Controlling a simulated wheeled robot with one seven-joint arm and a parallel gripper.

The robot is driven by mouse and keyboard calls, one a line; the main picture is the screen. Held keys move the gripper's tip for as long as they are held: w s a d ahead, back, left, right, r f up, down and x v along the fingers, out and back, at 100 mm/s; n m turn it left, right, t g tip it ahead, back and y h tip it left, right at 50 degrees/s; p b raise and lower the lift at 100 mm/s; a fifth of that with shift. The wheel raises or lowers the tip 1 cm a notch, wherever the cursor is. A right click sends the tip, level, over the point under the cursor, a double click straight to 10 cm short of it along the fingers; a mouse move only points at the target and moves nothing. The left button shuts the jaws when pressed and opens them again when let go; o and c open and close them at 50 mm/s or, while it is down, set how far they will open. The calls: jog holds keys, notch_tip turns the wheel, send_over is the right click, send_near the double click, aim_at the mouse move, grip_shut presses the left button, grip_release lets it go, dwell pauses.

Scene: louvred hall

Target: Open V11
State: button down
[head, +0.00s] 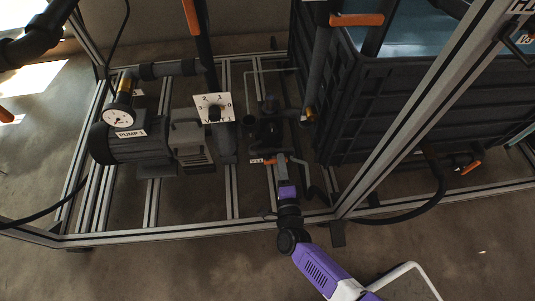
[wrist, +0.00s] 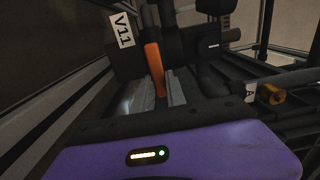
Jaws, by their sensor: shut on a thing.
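The V11 tag (wrist: 124,30) is a white label with black letters at the upper left of the wrist view. Right beside it stands an orange valve lever (wrist: 154,68), with its lower end between my fingers. My gripper (wrist: 155,92) is shut on this lever; its two grey fingers lie on either side of it. In the head view my gripper (head: 284,172) reaches the low pipework inside the frame, where a bit of orange lever (head: 299,160) shows. The valve body is dark and partly hidden, and I cannot tell the lever's exact angle to the pipe.
Pump 1 (head: 140,143) with a round gauge (head: 118,116) and a numbered dial plate (head: 213,107) stand to the left. A large dark crate (head: 400,105) is at right. A diagonal frame post (head: 425,110) and the front rail (head: 180,236) are close to my arm.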

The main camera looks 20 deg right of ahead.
jog(key=c, duration=1.3)
grip_release()
jog(key=shift+p+v, duration=0.8)
jog(key=shift+v, duration=2.75)
jog(key=shift+p+v, duration=0.95)
jog(key=shift+v, duration=2.9)
